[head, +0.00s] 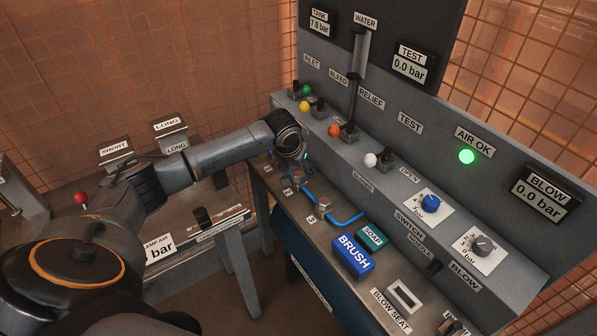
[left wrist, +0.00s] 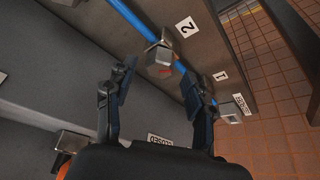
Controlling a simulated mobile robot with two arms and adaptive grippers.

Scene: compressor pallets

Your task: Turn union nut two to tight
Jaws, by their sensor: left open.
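In the left wrist view, union nut two (left wrist: 160,58) is a grey angular nut on a blue pipe (left wrist: 132,18), beside the label 2. A small reddish mark shows on its lower side. My left gripper (left wrist: 161,88) is open, with one finger on each side just below the nut in the picture. No finger clearly touches it. In the head view my left gripper (head: 304,172) points down at the bench's far end and hides most of nut two. My right gripper is not in view.
Another nut (head: 323,205) sits on the blue pipe nearer the camera. A blue brush block (head: 353,256) and a teal soap block (head: 372,237) lie on the bench. The sloped panel with its levers (head: 385,158) rises close behind the pipe. The AIR OK lamp (head: 466,157) glows green.

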